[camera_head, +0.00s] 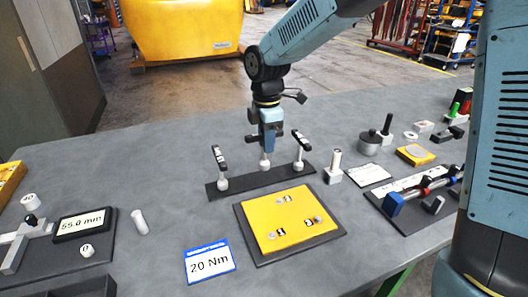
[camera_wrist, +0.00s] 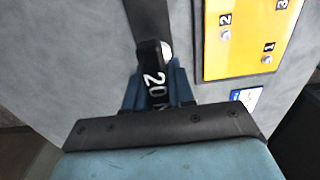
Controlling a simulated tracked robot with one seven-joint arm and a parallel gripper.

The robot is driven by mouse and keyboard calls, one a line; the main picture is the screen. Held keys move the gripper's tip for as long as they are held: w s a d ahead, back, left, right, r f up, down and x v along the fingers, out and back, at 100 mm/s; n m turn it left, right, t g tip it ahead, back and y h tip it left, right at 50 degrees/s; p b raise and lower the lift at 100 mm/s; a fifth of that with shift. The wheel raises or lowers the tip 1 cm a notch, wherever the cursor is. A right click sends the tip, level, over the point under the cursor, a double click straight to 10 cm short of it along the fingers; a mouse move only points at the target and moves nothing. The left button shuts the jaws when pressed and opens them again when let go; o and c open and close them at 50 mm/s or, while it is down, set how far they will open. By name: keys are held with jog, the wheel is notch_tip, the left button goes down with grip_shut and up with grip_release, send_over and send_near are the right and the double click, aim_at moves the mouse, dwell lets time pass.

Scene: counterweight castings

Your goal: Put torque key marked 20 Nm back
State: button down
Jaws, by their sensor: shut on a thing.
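My gripper (camera_head: 266,140) points down over the middle of a dark rack strip (camera_head: 240,183). It is shut on the torque key (camera_wrist: 153,85), whose black handle reads "20" and part of an N in the wrist view. In the head view the key is mostly hidden by the jaws. A pale rounded piece (camera_head: 265,162) shows just below them at the rack's middle; whether the key rests in the rack I cannot tell. Two other black-handled keys stand on pale round bases, one at the rack's left (camera_head: 219,158) and one at its right (camera_head: 300,142).
A yellow plate (camera_head: 262,220) with numbered bolts lies in front of the rack. A "20 Nm" card (camera_head: 209,262) is at its front left. A metal post on a block (camera_head: 334,166) stands close right of the rack. Bare grey table lies left and behind.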

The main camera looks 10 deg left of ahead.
jog(key=shift+w+a+f, duration=0.2)
jog(key=shift+w+f, duration=0.05)
jog(key=shift+f, duration=0.2)
jog(key=shift+w+a+f, duration=0.15)
jog(key=shift+w+f, duration=0.05)
jog(key=shift+f, duration=1.6)
jog(key=shift+f, duration=0.1)
jog(key=c, duration=1)
grip_release()
jog(key=shift+o, duration=0.2)
notch_tip(320, 180, up, 12)
jog(key=shift+d, duration=0.1)
